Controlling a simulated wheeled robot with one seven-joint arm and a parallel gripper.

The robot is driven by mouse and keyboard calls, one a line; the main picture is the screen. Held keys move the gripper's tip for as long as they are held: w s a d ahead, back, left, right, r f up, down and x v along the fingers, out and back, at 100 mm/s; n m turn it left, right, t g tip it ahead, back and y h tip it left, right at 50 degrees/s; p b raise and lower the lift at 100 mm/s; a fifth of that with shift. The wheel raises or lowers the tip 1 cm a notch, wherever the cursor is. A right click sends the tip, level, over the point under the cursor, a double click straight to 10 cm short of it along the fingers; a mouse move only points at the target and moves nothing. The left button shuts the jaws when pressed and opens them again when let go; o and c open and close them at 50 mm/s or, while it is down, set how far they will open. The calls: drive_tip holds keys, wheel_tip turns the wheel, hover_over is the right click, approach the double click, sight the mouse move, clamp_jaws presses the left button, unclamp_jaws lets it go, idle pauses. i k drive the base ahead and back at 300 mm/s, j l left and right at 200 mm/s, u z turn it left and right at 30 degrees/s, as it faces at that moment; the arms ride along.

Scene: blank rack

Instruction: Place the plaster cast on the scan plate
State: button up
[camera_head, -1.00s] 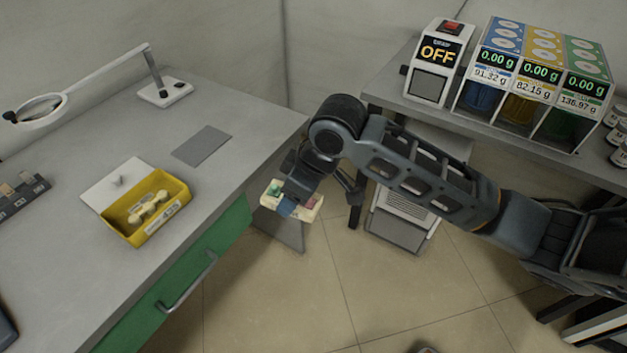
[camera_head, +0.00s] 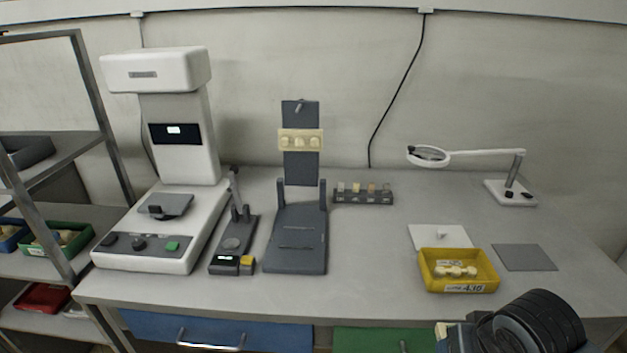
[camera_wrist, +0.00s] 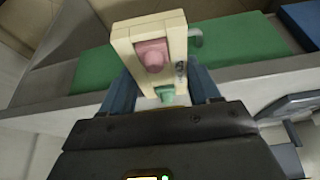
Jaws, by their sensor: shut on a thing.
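My gripper (camera_wrist: 163,88) is shut on a cream plaster cast (camera_wrist: 178,36) with a pink piece and a green piece on it. The cast stands up between the two blue fingers in the wrist view. In the head view only a small cream part of it (camera_head: 441,330) shows at the bottom edge, beside my arm. The scan plate appears to be the dark grey square plate (camera_head: 166,204) on the white scanner (camera_head: 160,238) at the left of the bench. It looks bare and tilted. My gripper is far to its right and nearer the front.
A dark stand (camera_head: 297,238) holding a cream piece and a small device (camera_head: 233,243) stand right of the scanner. A yellow tray (camera_head: 458,287) holds cream pieces. A magnifier lamp (camera_head: 510,190) and grey mat (camera_head: 524,257) are at right. A shelf rack (camera_head: 75,150) stands left.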

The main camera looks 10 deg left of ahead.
sight(166, 201)
drive_tip(key=j+u, duration=0.1)
drive_tip(key=u, duration=0.7)
drive_tip(key=i+j+u, duration=0.1)
drive_tip(key=u, duration=0.25)
